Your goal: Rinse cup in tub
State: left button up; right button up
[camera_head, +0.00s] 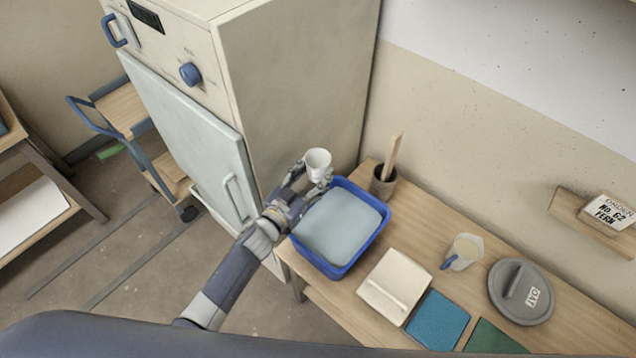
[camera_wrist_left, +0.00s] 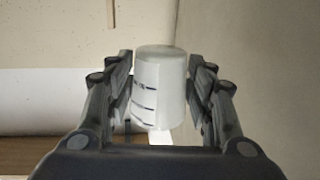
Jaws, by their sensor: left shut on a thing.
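A small white cup (camera_head: 318,161) is held in my left gripper (camera_head: 312,178), above the far left corner of the blue tub. In the left wrist view the white cup (camera_wrist_left: 160,85) sits between both fingers of my left gripper (camera_wrist_left: 161,90), with dark marks on its side. The blue tub (camera_head: 373,250) stands on the left end of the wooden table and holds a pale blue-grey surface of liquid. The cup is apart from the liquid. My right gripper is not in view.
A cream lidded box (camera_head: 394,285), coloured tiles (camera_head: 437,319), a jug (camera_head: 463,251) and a grey lid (camera_head: 521,291) lie to the right on the table (camera_head: 430,222). A tall cabinet (camera_head: 300,80) stands behind the left arm.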

aim_at(313, 181)
pick_arm(q)
jog(key=shift+f, duration=0.45)
jog(key=shift+w+a+f, duration=0.1)
jog(key=shift+f, duration=1.4)
jog(key=m, duration=0.2)
jog(key=a+m, duration=0.1)
jog(key=m, duration=0.1)
jog(key=shift+w+r, duration=0.3)
jog(key=shift+r, duration=0.05)
jog(key=m+b, duration=0.4)
jog(key=m, duration=0.1)
jog(key=m+b, duration=0.4)
jog(key=m, duration=0.2)
jog(key=d+m+t+b, duration=0.1)
jog(key=m+b, duration=0.3)
jog(key=m, duration=0.2)
jog(key=shift+s+y, duration=0.3)
jog(key=shift+s, duration=0.05)
jog(key=shift+r+p, duration=0.25)
jog(key=shift+p, duration=0.15)
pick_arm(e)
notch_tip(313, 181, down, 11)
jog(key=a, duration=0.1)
